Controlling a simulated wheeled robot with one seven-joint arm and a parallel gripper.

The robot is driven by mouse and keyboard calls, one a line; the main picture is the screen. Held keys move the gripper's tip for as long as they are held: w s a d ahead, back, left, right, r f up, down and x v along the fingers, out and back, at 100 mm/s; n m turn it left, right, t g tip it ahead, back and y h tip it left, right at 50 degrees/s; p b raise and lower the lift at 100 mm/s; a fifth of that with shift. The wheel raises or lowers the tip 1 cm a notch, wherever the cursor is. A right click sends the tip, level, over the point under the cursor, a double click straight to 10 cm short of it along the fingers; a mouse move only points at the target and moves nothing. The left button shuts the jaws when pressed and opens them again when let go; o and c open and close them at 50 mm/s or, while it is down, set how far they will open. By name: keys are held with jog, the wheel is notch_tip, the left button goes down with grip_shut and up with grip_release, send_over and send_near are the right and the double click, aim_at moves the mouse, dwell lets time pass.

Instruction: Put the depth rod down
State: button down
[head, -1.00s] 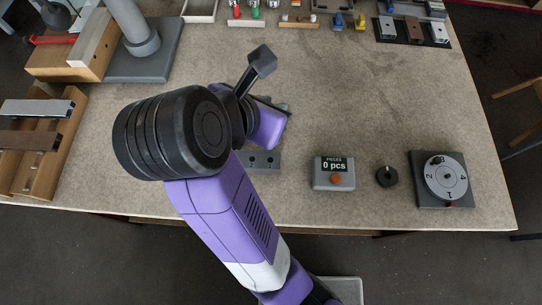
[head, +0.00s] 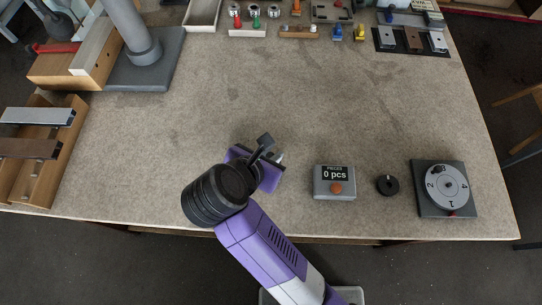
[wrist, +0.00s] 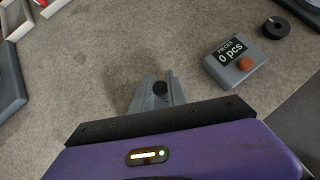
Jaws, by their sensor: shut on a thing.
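My gripper (wrist: 158,92) is shut on a small dark thing, taken as the depth rod (wrist: 159,88). Only its round black end shows between the grey fingertips in the wrist view; its length is hidden. In the head view, my gripper (head: 276,157) is low over the front middle of the table, left of the grey counter box. The rod cannot be made out there, and I cannot tell whether it touches anything below.
The counter box (head: 334,182) reads "0 pcs". A black knob (head: 387,185) and a numbered dial on a dark base (head: 443,188) stand to its right. A wooden rack (head: 68,165) is at the left. The table's middle (head: 290,90) is clear.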

jog(key=shift+f, duration=1.45)
jog(key=shift+f, duration=0.15)
jog(key=c, duration=1.3)
grip_release()
jog(key=shift+r, duration=0.25)
jog(key=shift+v, duration=5.95)
jog(key=shift+d+f, duration=0.1)
